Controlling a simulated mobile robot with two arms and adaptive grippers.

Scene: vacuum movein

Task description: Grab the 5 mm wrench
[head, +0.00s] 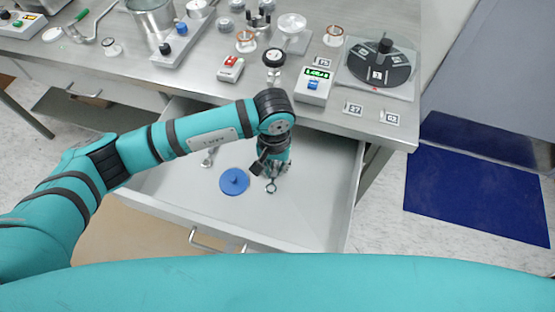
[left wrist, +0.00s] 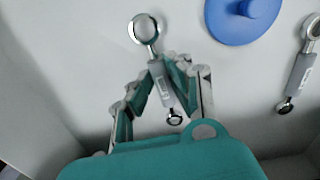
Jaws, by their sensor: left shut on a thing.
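My left gripper (head: 270,176) reaches down into the open drawer and also shows in the left wrist view (left wrist: 166,72). Its fingers are shut on the grey handle of a wrench (left wrist: 145,28). The wrench's larger ring sticks out beyond the fingers and its smaller ring lies toward the palm. In the head view one ring of this held wrench (head: 271,187) shows just below the gripper. A second wrench (left wrist: 300,70) lies loose on the drawer floor, and in the head view it (head: 209,157) is left of the gripper. The size markings are too small to read. My right gripper is out of view.
A blue disc with a knob (head: 234,182) lies in the drawer (head: 170,185) between the two wrenches. The metal table (head: 205,70) above holds a meter (head: 313,86), a red-buttoned box (head: 230,68) and a dark round dial (head: 376,66). A blue mat (head: 475,195) lies on the floor at right.

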